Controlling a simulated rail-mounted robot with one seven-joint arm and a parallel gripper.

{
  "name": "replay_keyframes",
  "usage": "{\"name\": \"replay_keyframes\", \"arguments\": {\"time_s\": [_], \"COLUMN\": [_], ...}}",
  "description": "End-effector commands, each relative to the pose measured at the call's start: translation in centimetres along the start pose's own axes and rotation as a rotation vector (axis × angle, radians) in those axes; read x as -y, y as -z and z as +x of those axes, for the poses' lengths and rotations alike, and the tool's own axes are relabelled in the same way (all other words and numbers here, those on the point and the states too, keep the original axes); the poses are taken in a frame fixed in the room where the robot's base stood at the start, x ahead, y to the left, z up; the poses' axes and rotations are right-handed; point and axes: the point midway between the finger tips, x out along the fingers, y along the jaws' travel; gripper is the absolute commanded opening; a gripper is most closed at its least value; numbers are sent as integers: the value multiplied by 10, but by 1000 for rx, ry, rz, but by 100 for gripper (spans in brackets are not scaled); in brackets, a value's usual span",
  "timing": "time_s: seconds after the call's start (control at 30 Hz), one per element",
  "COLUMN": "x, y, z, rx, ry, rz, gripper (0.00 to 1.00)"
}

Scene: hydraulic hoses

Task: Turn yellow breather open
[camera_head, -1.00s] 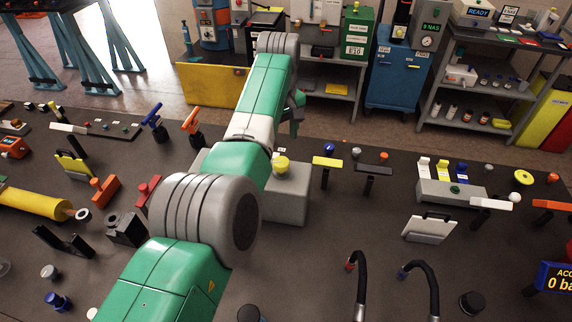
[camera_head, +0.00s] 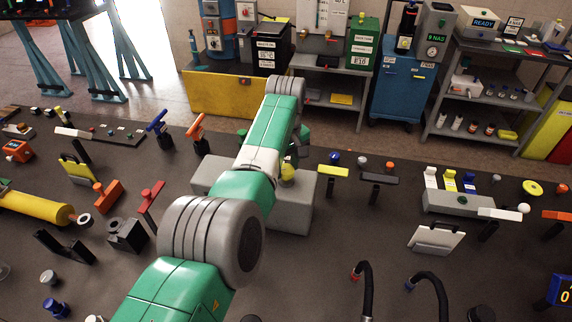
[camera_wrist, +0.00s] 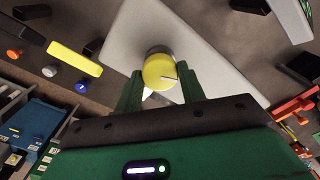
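The yellow breather (camera_wrist: 158,72) is a round cap with a short pale mark on its face. It sits on a grey block (camera_wrist: 205,40) in the wrist view. In the head view the breather (camera_head: 288,172) shows partly beside my arm, on top of the grey block (camera_head: 300,205). My gripper (camera_wrist: 160,78) has its two green fingers apart, one on each side of the cap. A narrow gap seems to show beside the cap; contact is hard to judge.
A yellow-topped handle (camera_head: 333,170) and a black-topped one (camera_head: 379,178) stand just right of the block. Blue (camera_head: 158,122) and orange (camera_head: 197,126) handles stand to its left. The dark table is bare in front of the block's right side.

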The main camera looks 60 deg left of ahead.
Motion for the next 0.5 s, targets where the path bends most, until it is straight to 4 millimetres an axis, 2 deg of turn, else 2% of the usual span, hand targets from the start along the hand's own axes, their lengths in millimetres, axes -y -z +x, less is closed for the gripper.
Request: {"name": "replay_keyframes", "arguments": {"time_s": [0.07,0.17,0.5], "x": [0,0,0], "y": [0,0,0], "z": [0,0,0], "rx": [0,0,0], "ry": [0,1,1], "rz": [0,16,371], "gripper": [17,17,17]}}
